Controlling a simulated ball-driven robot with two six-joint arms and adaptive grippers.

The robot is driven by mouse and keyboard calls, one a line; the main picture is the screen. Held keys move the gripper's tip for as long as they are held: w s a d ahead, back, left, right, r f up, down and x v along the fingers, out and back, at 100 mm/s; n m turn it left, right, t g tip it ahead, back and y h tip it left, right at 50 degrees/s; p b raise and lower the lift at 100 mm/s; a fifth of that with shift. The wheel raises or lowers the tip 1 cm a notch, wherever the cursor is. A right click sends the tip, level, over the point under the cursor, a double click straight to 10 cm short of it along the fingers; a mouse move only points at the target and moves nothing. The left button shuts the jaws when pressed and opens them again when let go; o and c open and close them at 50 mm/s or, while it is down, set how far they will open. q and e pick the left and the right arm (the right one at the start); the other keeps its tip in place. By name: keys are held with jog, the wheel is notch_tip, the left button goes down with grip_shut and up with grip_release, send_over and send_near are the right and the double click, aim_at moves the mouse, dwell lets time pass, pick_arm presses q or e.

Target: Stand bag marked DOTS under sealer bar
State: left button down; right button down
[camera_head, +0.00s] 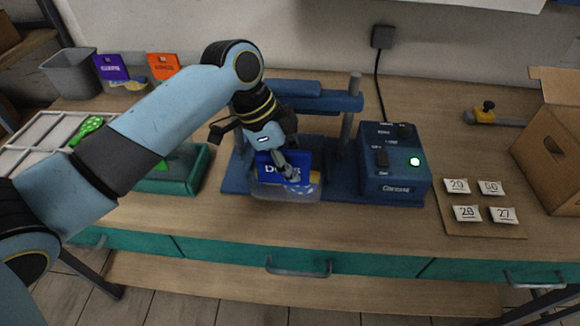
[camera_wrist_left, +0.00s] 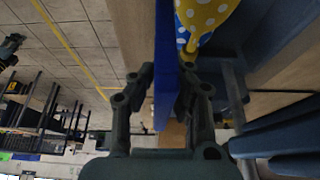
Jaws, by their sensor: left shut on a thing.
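The blue bag marked DOTS (camera_head: 301,166) is upright, its printed face to the head camera. My left gripper (camera_head: 287,166) is shut on it, with a finger across the print. In the left wrist view the bag (camera_wrist_left: 165,65) shows edge-on between the fingers (camera_wrist_left: 160,85), beside a yellow part with white dots (camera_wrist_left: 205,15). The bag's lower part is at a clear tray (camera_head: 285,192) on the blue sealer base (camera_head: 345,188). The sealer bar (camera_head: 330,101) is above and behind it. Whether the bag touches the tray floor is hidden. My right gripper is out of view.
The control box (camera_head: 395,160) with a green light stands right of the tray. A green tray (camera_head: 185,182) is at left. Purple (camera_head: 112,67) and orange (camera_head: 163,66) bags stand at back left. Number cards (camera_head: 467,213) and a cardboard box (camera_head: 555,145) are at right.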

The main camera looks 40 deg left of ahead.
pick_arm(q)
jog(key=shift+w+a+f+b, duration=0.1)
jog(key=shift+w+a+b, duration=0.25)
jog(key=shift+w, duration=0.25)
jog(key=shift+w+a+f+b, duration=0.1)
jog(key=shift+w+a+b, duration=0.25)
jog(key=shift+w, duration=0.2)
jog(key=shift+w+a+b, duration=0.15)
jog(key=shift+w+a, duration=0.15)
jog(key=shift+w, duration=0.2)
jog(key=shift+w+a+b, duration=0.15)
jog(key=shift+w+a, duration=0.15)
jog(key=shift+w, duration=0.2)
jog(key=c, duration=1.3)
grip_release()
jog(key=shift+o, duration=0.2)
